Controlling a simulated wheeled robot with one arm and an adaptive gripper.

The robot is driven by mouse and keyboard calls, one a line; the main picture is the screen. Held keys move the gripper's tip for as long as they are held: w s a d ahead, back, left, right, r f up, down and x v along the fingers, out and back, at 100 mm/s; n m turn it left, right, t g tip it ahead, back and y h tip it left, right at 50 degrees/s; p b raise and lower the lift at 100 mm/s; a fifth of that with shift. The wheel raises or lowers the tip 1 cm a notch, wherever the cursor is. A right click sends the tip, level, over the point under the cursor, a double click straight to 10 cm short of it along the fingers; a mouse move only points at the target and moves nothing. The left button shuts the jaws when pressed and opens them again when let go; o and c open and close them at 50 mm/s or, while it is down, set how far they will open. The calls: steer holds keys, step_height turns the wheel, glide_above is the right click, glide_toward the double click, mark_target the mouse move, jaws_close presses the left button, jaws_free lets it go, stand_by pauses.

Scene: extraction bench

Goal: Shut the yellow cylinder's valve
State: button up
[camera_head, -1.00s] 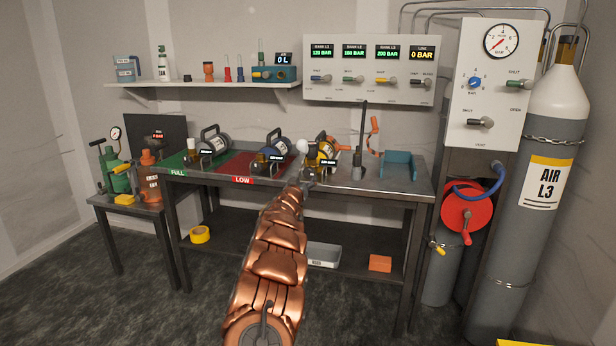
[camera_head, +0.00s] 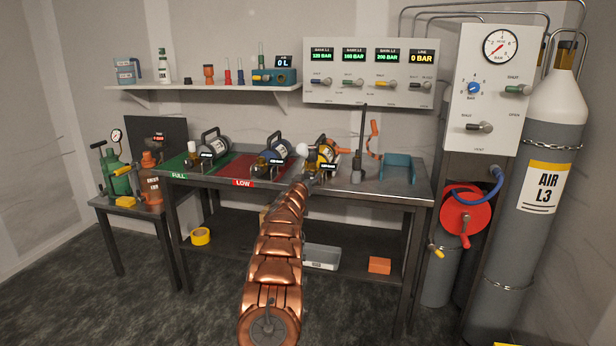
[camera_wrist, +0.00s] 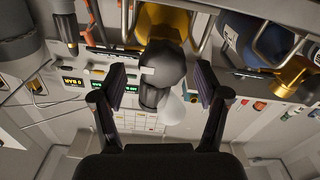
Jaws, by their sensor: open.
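The yellow cylinder (camera_head: 327,153) lies on the bench, right of the blue cylinder (camera_head: 277,147). A white knob (camera_head: 302,150) shows at its left end in the head view. In the wrist view the yellow body (camera_wrist: 166,24) is at the top, with a dark rounded part (camera_wrist: 162,66) and the white knob (camera_wrist: 172,109) in front of it. My gripper (camera_wrist: 160,84) is open, with one finger on each side of the dark part and gaps on both sides. In the head view my arm partly hides the gripper (camera_head: 306,181) beside the cylinder's front.
The blue cylinder sits close to the left on the red LOW mat (camera_head: 228,167). A dark upright post (camera_head: 360,145) and a blue holder (camera_head: 398,168) stand to the right. A grey cylinder (camera_head: 212,146) is on the green mat. The bench's front right is clear.

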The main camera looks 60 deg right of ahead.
steer(key=shift+d+r, duration=0.15)
steer(key=shift+d, duration=0.1)
steer(key=shift+w+d+f+p, duration=0.3)
steer(key=shift+f+p, duration=0.05)
steer(key=shift+p, duration=0.05)
steer(key=shift+c, duration=0.3)
steer(key=c, duration=1)
steer(key=shift+a, duration=0.1)
steer(key=shift+c, duration=0.5)
steer(key=shift+r, duration=0.1)
